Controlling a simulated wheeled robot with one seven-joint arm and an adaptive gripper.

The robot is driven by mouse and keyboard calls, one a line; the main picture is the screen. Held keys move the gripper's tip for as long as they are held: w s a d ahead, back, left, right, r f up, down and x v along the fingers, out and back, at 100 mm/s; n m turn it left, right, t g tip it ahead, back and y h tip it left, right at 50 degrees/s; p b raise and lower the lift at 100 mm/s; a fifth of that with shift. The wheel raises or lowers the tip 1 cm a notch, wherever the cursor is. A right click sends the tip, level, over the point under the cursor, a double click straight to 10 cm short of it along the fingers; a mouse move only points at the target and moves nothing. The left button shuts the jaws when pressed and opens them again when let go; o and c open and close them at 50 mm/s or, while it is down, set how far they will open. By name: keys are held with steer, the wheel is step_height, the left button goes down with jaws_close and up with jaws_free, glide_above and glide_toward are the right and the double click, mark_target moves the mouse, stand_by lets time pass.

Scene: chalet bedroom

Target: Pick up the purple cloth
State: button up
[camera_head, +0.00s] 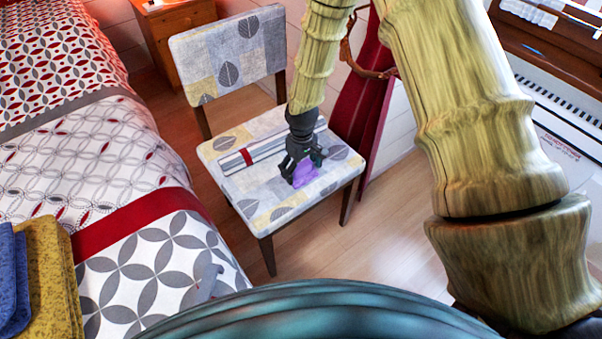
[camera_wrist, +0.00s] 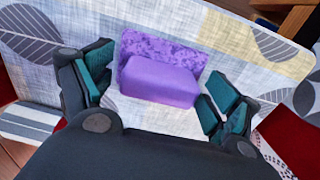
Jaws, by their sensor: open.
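The purple cloth (camera_head: 305,174) lies on the seat of the patterned chair (camera_head: 330,178). In the wrist view the cloth (camera_wrist: 160,78) looks like a small folded block with a mottled back part and a smoother front part. My gripper (camera_head: 300,172) is just over the seat at the cloth, partly hiding it in the head view. In the wrist view my gripper (camera_wrist: 157,95) is open, with one teal-padded finger to each side of the cloth. Gaps show between the fingers and the cloth, and nothing is held.
A striped folded item with a red band (camera_head: 262,153) lies on the seat beside my gripper. The chair backrest (camera_head: 228,55) rises behind. A bed (camera_head: 90,150) stands at left, with blue and yellow folded cloths (camera_head: 48,270) at its near corner. A dark red drape (camera_head: 358,110) hangs behind the chair.

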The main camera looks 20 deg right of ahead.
mark_target(302, 164)
steer(key=c, duration=1.2)
steer(key=shift+r, duration=0.65)
step_height(302, 164, up, 3)
steer(key=shift+f+p, duration=0.2)
steer(key=shift+p, duration=0.25)
steer(key=s+a, duration=0.1)
steer(key=s, duration=0.4)
steer(key=s+a, duration=0.2)
steer(key=s, duration=0.3)
steer(key=s+a+r+p, duration=0.1)
steer(key=s, duration=0.4)
steer(key=shift+s+a+r, duration=0.1)
steer(key=shift+s+a, duration=0.1)
steer(key=shift+a, duration=0.05)
